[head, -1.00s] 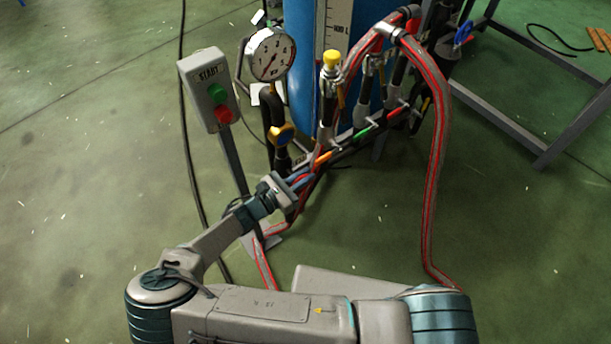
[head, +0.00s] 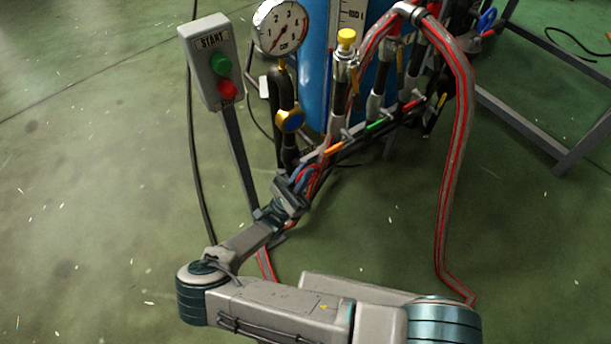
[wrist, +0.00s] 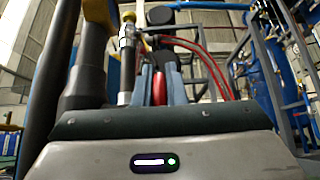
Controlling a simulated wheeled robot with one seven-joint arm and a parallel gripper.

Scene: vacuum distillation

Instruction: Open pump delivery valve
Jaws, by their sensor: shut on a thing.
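In the head view the fingers and hoses cover the grip. An orange handle (head: 334,148) and a green handle (head: 377,125) sit further right along the manifold.
A START button box (head: 212,62) on a post stands left of a pressure gauge (head: 281,27). A red-striped hose (head: 455,170) loops to the floor at right. A blue tank (head: 314,70) stands behind. A grey metal frame (head: 530,135) is at far right. The left floor is mostly clear.

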